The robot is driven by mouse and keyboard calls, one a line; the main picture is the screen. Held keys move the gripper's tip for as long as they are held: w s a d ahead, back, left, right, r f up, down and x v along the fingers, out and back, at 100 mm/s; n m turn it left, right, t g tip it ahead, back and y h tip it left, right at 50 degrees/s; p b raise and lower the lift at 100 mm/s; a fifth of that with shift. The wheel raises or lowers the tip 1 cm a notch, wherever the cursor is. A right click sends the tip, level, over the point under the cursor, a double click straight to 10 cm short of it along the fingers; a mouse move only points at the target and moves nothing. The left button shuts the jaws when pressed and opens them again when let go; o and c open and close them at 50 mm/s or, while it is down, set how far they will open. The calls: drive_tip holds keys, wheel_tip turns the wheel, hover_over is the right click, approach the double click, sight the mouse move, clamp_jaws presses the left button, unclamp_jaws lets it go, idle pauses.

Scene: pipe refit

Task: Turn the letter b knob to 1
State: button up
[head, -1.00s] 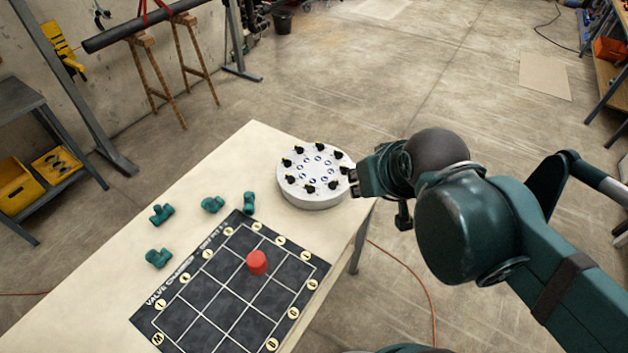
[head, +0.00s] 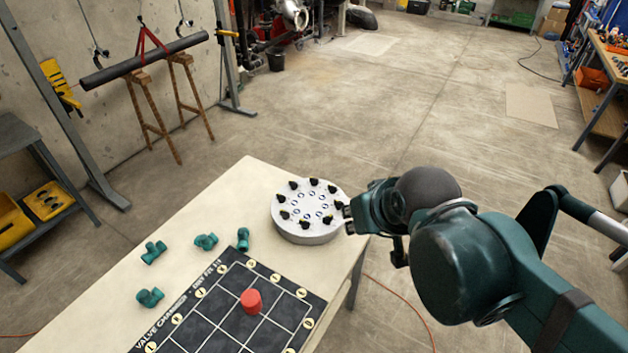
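A round white drum (head: 305,236) stands at the far right end of the table. Several black knobs (head: 293,185) ring its top, with small round marks inside the ring. The letters and numbers are too small to read, so I cannot tell which knob is b or where it points. My gripper (head: 347,220) is at the drum's right edge, close to the right-hand knobs (head: 339,205). Its fingers are small and partly hidden, so I cannot tell whether they are open or shut, or whether they touch a knob.
A black gridded mat (head: 203,318) lies on the table (head: 110,300) with a red cylinder (head: 251,301) on it. Several green pipe fittings (head: 206,242) lie left of the drum. The table's right edge is just beyond the drum.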

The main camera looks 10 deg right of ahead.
drive_tip(key=shift+w+r, duration=0.1)
drive_tip(key=w+r+n+g+p, duration=0.3)
drive_tip(key=w+n+g+p, duration=0.15)
drive_tip(key=w, duration=1.65)
drive_tip(key=w+f+n+g+p, duration=0.1)
drive_tip(key=w+f+p, duration=0.1)
drive_tip(key=w+f, duration=0.3)
drive_tip(key=w+f+n+p, duration=0.2)
drive_tip(key=w+f, duration=0.4)
drive_tip(key=w+f+n+g+p, duration=0.1)
drive_tip(key=w+f, duration=0.4)
drive_tip(key=w, duration=0.1)
drive_tip(key=shift+w+a+f+n+g+p, duration=0.2)
drive_tip(key=shift+a+f+n+g+p, duration=0.1)
drive_tip(key=shift+a+g+p, duration=0.1)
